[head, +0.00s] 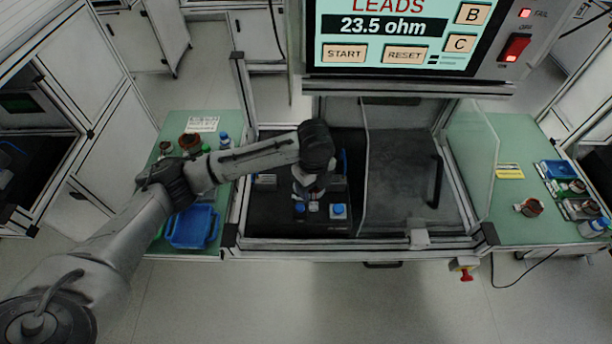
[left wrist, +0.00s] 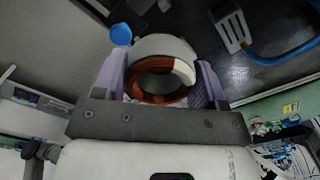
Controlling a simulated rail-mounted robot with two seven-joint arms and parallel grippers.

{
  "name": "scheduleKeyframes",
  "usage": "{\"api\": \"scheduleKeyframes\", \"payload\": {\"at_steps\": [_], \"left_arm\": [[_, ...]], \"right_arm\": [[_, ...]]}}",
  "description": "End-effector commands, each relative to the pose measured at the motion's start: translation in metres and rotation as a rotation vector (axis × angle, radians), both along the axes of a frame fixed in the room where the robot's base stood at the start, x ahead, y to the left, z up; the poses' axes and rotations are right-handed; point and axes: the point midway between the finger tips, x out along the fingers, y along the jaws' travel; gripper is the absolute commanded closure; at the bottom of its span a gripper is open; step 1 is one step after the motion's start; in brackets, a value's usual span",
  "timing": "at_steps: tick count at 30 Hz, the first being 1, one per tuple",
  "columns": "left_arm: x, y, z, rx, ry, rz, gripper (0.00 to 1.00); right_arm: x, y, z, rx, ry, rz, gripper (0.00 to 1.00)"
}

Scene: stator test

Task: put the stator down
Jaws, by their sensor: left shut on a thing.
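The stator (left wrist: 163,46) is a pale ring with copper windings inside. In the left wrist view it sits between the two fingers of my left gripper (left wrist: 160,78), which is shut on it. In the head view my left gripper (head: 308,190) reaches down into the test bay, over a dark base with blue buttons (head: 338,211). My own arm hides most of the stator there, and I cannot tell whether it touches the surface below. My right gripper is not in view.
A clear panel (head: 473,160) stands at the bay's right. The tester screen (head: 390,27) above reads 23.5 ohm. The left green table holds a blue bin (head: 192,228); the right one holds a copper-wound part (head: 530,207) and bottles.

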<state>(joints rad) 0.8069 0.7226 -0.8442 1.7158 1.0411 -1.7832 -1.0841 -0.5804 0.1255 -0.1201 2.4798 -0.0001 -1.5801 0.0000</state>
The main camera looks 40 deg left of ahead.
Motion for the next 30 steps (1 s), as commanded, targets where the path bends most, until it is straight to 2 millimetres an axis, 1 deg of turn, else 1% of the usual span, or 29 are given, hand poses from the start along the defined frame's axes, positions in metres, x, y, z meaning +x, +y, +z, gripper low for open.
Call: {"api": "scheduleKeyframes", "payload": {"at_steps": [1, 3, 6, 14, 17, 20, 23, 30], "left_arm": [[-0.003, -0.007, 0.006, -0.001, -0.002, -0.005, 0.70], [-0.007, -0.015, 0.010, -0.002, -0.003, -0.004, 0.70], [-0.010, -0.022, 0.015, -0.001, -0.001, -0.003, 0.70], [-0.015, -0.031, 0.021, 0.000, -0.001, 0.004, 0.70], [-0.015, -0.031, 0.021, 0.000, -0.001, 0.044, 0.70], [-0.015, -0.031, 0.021, 0.000, -0.001, 0.142, 0.70], [-0.015, -0.032, 0.021, 0.000, -0.001, 0.298, 0.70], [-0.018, -0.038, 0.022, -0.002, -0.001, 0.761, 0.70]], "right_arm": [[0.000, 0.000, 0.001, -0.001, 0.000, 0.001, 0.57], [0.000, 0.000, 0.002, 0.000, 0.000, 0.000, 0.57], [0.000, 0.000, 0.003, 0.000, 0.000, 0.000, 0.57], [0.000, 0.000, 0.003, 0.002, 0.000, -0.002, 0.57], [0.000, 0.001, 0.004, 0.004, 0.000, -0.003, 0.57], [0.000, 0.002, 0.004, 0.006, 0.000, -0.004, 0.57], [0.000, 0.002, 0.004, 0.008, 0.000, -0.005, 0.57], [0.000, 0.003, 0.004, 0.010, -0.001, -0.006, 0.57]]}}
